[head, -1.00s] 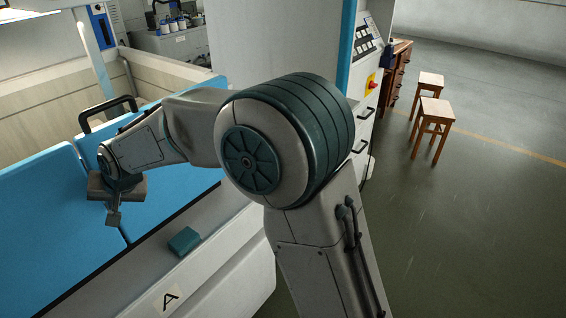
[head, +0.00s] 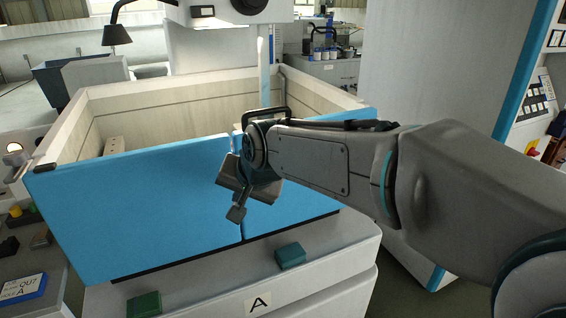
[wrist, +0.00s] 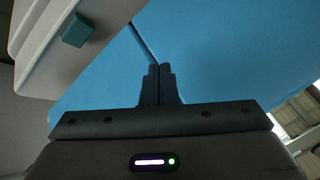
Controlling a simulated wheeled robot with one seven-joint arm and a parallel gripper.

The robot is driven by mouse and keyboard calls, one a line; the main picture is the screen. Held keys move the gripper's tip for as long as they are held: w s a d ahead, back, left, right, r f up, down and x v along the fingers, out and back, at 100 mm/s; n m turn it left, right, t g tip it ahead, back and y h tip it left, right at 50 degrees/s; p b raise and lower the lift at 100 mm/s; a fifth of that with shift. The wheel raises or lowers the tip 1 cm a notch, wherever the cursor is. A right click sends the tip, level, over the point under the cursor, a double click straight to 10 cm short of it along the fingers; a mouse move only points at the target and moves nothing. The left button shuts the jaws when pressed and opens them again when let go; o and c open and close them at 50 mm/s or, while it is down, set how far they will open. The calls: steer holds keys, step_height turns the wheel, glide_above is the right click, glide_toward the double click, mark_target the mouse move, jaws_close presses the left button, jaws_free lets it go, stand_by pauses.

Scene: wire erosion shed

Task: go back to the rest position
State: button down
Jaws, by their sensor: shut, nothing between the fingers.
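My gripper (head: 237,214) hangs in front of the blue panels of the machine tank in the head view, with my arm reaching in from the right. In the wrist view my gripper (wrist: 159,68) has its two dark fingers together with nothing between them. The blue panels (head: 130,205) fill much of the wrist view (wrist: 220,50) beyond the fingers. I cannot tell how far the fingertips are from the panels.
A black handle (head: 266,112) rises behind my wrist. A dark lamp (head: 117,36) stands at the back left. A tall grey cabinet (head: 440,70) is at the right.

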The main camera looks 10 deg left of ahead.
steer(key=s+d+f+h+p, duration=0.15)
steer(key=d+h, duration=0.25)
steer(key=d, duration=1.6)
steer(key=s+d+f+g, duration=0.1)
steer(key=s+d+f, duration=0.2)
steer(key=s+d, duration=0.2)
steer(key=s+d+f+m+h+p, duration=0.1)
steer(key=s+d+f, duration=0.2)
steer(key=s+d, duration=0.3)
steer(key=d, duration=0.5)
steer(key=shift+s+d+g+h, duration=0.25)
steer(key=shift+d+g+h, duration=0.05)
steer(key=shift+d+g, duration=0.1)
